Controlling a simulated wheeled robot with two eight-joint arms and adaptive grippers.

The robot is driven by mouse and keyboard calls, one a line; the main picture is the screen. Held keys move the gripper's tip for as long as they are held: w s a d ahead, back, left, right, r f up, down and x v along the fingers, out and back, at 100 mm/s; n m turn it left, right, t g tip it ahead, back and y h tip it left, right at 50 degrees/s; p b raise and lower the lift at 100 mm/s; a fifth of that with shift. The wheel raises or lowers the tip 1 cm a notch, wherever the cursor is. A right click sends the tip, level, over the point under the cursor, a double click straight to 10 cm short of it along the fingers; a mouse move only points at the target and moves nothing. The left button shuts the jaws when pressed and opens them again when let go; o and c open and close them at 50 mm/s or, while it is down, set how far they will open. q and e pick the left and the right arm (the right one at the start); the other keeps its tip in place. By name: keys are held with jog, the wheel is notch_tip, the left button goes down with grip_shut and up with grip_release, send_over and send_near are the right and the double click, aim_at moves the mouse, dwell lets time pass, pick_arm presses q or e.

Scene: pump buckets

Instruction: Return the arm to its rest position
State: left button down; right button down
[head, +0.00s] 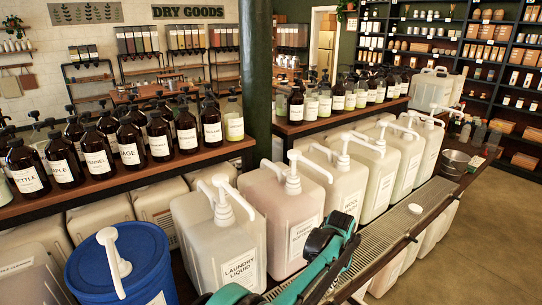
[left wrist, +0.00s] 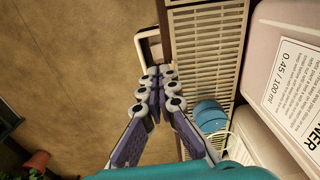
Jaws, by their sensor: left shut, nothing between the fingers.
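My left arm's teal and black end with the left gripper (head: 335,240) reaches in from the bottom of the head view, in front of the laundry liquid jug (head: 222,240) and the pink jug (head: 285,225). Its fingers are hard to make out there. In the left wrist view the left gripper (left wrist: 157,78) has its purple and grey fingers shut together with nothing between them. My right gripper is in neither view.
A row of pump jugs (head: 340,190) stands behind the metal drip grate (head: 385,222). A blue bucket (head: 120,262) is at lower left. A small blue round thing (left wrist: 210,116) lies on the slats. Brown bottles (head: 130,145) fill the shelf behind. Open floor (head: 480,245) is at right.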

pick_arm(q)
jog(key=s+a+r+n+t, duration=0.1)
jog(key=s+a+r+n, duration=0.15)
jog(key=a+r, duration=0.4)
jog(key=s+a+r+n+t+h, duration=0.1)
jog(key=s+a+r, duration=0.2)
jog(key=a, duration=0.6)
jog(key=s+a+r+n+t, duration=0.1)
jog(key=s+a+r+n, duration=0.2)
jog(key=a, duration=0.4)
jog(key=s+a+f+n+t+y, duration=0.1)
jog(key=s+a+f+n+t, duration=0.2)
jog(key=s+a, duration=1.1)
jog(key=shift+s+t, duration=0.35)
jog(key=shift+t, duration=0.15)
